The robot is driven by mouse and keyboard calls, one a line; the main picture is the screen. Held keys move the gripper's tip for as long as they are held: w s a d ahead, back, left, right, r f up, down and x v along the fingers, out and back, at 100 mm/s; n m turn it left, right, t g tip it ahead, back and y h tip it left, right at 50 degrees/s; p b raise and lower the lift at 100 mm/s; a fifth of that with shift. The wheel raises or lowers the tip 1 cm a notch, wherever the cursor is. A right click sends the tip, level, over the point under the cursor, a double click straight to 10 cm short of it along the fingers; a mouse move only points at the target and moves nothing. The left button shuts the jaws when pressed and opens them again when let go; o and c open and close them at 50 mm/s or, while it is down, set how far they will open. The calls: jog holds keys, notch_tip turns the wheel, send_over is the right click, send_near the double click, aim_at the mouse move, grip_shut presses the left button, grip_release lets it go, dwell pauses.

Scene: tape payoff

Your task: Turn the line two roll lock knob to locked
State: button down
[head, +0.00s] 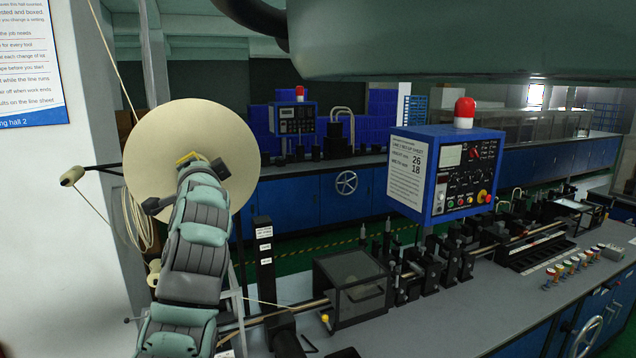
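A large cream tape roll (236,135) stands upright at the left, mounted on its payoff in front of a white pillar. My teal and grey arm reaches up to the middle of the roll's face. My gripper (187,172) is at the hub, seen from behind, with dark parts showing on both sides of the wrist. A small yellow piece (187,157) shows just above the gripper at the hub; I cannot tell whether it is the lock knob. My arm and gripper hide most of the hub, the fingertips and any lock marking.
A dark post with white labels (264,245) stands right of my arm. A clear-sided box (352,285) and a row of black fixtures sit on the grey bench (440,318). A blue control panel (445,172) with a red lamp stands above them. A cream-ended guide arm (72,176) projects left of the roll.

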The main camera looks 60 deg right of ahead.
jog(key=shift+s+d, duration=0.15)
dwell(0.3)
jog(key=c, duration=1.3)
grip_release()
jog(key=o, duration=0.4)
jog(key=shift+o, duration=0.2)
jog(key=v, duration=1.2)
